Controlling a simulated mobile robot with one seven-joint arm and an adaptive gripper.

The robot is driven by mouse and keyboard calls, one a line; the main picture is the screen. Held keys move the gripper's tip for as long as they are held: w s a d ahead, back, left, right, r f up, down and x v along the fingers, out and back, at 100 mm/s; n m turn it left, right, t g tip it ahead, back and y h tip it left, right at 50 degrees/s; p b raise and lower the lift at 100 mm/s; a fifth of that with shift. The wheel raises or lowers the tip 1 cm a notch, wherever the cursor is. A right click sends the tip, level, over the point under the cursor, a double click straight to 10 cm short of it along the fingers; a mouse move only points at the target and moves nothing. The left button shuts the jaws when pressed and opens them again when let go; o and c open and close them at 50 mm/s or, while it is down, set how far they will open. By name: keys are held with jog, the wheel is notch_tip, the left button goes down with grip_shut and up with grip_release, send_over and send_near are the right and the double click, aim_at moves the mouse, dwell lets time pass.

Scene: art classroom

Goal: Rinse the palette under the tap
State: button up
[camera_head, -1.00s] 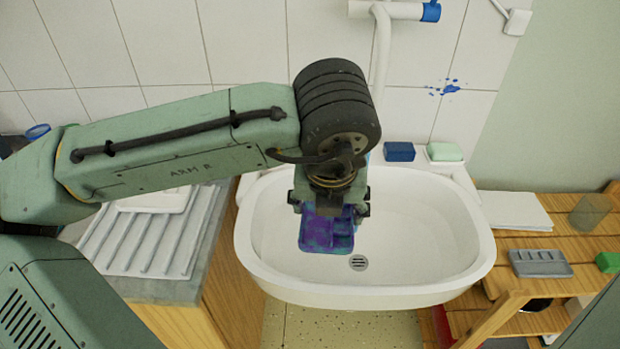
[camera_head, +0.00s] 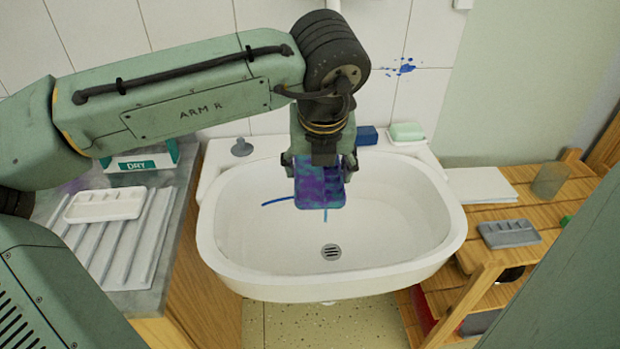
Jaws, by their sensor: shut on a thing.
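The palette (camera_head: 319,192) is smeared with purple, blue and teal paint. My gripper (camera_head: 320,163) is shut on its upper edge and holds it hanging down over the white sink basin (camera_head: 420,222). The palette is above the drain (camera_head: 331,252) and toward the back of the basin. Blue streaks (camera_head: 278,201) show beside and below it. The tap is not clearly visible; my arm covers the middle of the back wall. I see no running water.
A drying rack (camera_head: 120,235) with a white palette (camera_head: 104,205) is at the left. A blue block (camera_head: 367,135) and a green soap bar (camera_head: 406,131) sit on the sink's back rim. A wooden shelf (camera_head: 530,210) at the right holds a grey palette (camera_head: 509,233) and paper.

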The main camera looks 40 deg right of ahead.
aim_at(338, 156)
jog(key=d, duration=0.1)
jog(key=w+d, duration=0.1)
jog(key=shift+d+f, duration=0.15)
jog(key=shift+d, duration=0.15)
jog(key=shift+w+d+f+p, duration=0.2)
jog(key=shift+w+d+p, duration=0.1)
jog(key=shift+d, duration=0.4)
jog(key=shift+w+d+f+p, duration=0.2)
jog(key=shift+w+d, duration=0.1)
jog(key=shift+d, duration=0.4)
jog(key=shift+s, duration=0.15)
jog(key=shift+s+d+p, duration=0.2)
jog(key=shift+s+p, duration=0.1)
jog(key=shift+s, duration=0.1)
jog(key=shift+w, duration=0.15)
jog(key=shift+w+a+p, duration=0.25)
jog(key=shift+w+p, duration=0.15)
jog(key=shift+p, duration=0.1)
jog(key=shift+s, duration=0.1)
